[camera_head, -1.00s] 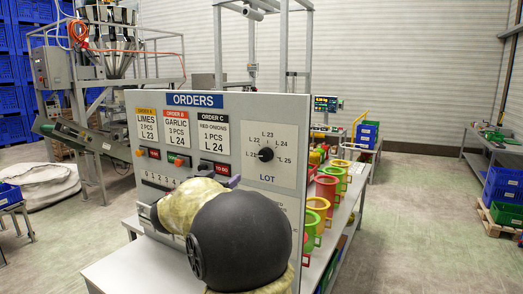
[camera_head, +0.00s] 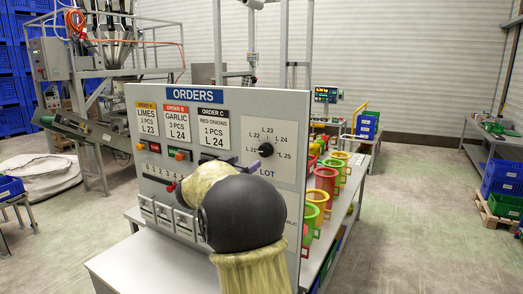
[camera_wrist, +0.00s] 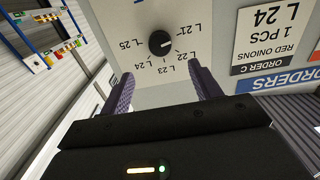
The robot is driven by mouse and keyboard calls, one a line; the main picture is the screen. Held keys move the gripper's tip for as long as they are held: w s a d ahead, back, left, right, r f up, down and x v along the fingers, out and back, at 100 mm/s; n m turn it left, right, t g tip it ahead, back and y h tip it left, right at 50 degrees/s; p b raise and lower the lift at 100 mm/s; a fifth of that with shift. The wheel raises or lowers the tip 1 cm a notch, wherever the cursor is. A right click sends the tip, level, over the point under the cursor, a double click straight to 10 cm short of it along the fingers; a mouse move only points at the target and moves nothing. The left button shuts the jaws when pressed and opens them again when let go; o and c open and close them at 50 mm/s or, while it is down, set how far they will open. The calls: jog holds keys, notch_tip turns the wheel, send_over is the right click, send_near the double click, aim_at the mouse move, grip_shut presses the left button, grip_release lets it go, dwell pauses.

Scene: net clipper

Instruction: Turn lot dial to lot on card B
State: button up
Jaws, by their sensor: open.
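The lot dial is a round black knob (camera_head: 265,150) on a white plate (camera_head: 284,135) marked L 21 to L 25, on the right of the orders panel. It also shows upside down in the wrist view (camera_wrist: 160,43). Its pale pointer mark seems to face the L 21 to L 22 side; the exact setting is hard to tell. Card B (camera_head: 177,123) reads Garlic, 3 pcs, L 24. My gripper (camera_head: 244,164) is open below and just left of the dial. In the wrist view its purple fingers (camera_wrist: 163,78) stand apart, with the knob beyond their tips, untouched.
Cards A (camera_head: 147,119) and C (camera_head: 214,127) hang left and right of card B. Small buttons (camera_head: 178,154) sit beneath the cards. Coloured bins (camera_head: 325,183) stand on a bench right of the panel.

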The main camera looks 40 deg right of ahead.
aim_at(263, 152)
jog(key=p+x, duration=0.3)
jog(key=x, duration=0.8)
jog(key=shift+p, duration=0.4)
jog(key=shift+c, duration=0.2)
jog(key=c, duration=0.9)
